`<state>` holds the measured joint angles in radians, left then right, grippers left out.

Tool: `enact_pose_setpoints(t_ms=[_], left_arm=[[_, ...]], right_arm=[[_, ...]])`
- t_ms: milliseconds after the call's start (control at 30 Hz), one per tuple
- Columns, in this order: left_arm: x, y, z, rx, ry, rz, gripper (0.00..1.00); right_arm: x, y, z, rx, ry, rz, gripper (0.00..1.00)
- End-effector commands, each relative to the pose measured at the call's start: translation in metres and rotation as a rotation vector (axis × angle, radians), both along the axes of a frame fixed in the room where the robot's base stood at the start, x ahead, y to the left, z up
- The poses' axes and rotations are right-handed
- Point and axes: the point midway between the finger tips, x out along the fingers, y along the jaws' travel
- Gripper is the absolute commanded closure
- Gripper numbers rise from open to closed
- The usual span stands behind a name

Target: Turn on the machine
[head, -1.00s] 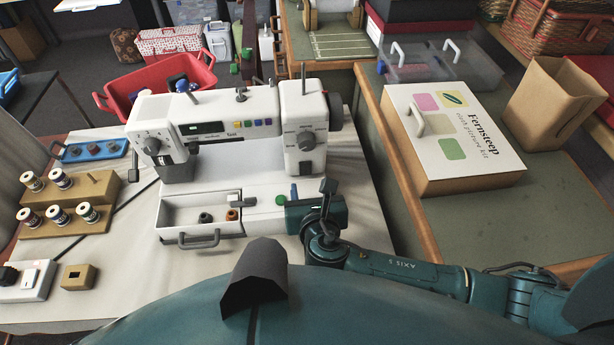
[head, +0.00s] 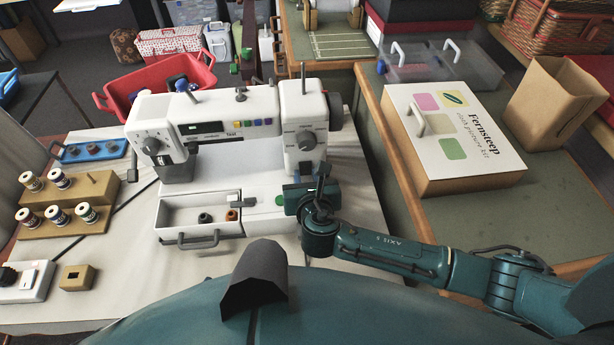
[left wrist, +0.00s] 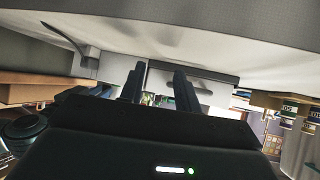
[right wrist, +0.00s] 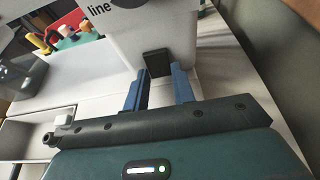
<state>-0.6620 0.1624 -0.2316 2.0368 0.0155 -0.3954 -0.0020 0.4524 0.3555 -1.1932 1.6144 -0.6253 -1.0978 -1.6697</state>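The white sewing machine (head: 225,113) stands on the table at the left, with a dial, coloured buttons and a small display. A black rectangular switch (right wrist: 155,63) sits low on its right pillar in the right wrist view. My right gripper (right wrist: 160,78) is open and empty, its two blue fingertips just in front of the switch, one to either side. I cannot tell whether they touch it. In the head view my right gripper (head: 304,177) hides the switch. My left gripper (left wrist: 157,72) is open and empty in the left wrist view; it does not show in the head view.
An open tray (head: 172,219) with small parts is at the machine's front. Spool stands (head: 33,217) are to its left, a red basket (head: 120,104) behind. A boxed kit (head: 480,178) and a paper bag (head: 556,100) stand on the right table.

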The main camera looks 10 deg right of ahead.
Motion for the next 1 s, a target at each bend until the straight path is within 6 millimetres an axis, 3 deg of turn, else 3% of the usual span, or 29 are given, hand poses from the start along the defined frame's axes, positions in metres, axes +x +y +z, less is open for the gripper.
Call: enact_pose_setpoints(t_ms=[267, 533, 900, 933, 1000], left_arm=[[0.000, -0.001, -0.001, -0.003, 0.002, 0.004, 0.67], [0.001, -0.005, -0.013, -0.014, -0.006, 0.000, 0.67], [0.002, -0.008, -0.002, -0.018, -0.031, -0.017, 0.67], [0.002, -0.008, -0.002, -0.018, -0.031, -0.017, 0.67], [0.001, -0.008, -0.003, -0.018, -0.030, -0.017, 0.67]], right_arm=[[0.000, 0.000, 0.000, 0.000, 0.000, 0.000, 0.97], [-0.001, 0.000, -0.008, -0.001, -0.089, -0.001, 0.97], [-0.001, 0.000, -0.005, 0.000, -0.122, 0.000, 0.97], [-0.001, 0.000, -0.005, 0.000, -0.122, 0.000, 0.73], [-0.001, 0.000, -0.005, 0.000, -0.122, 0.000, 0.67]])
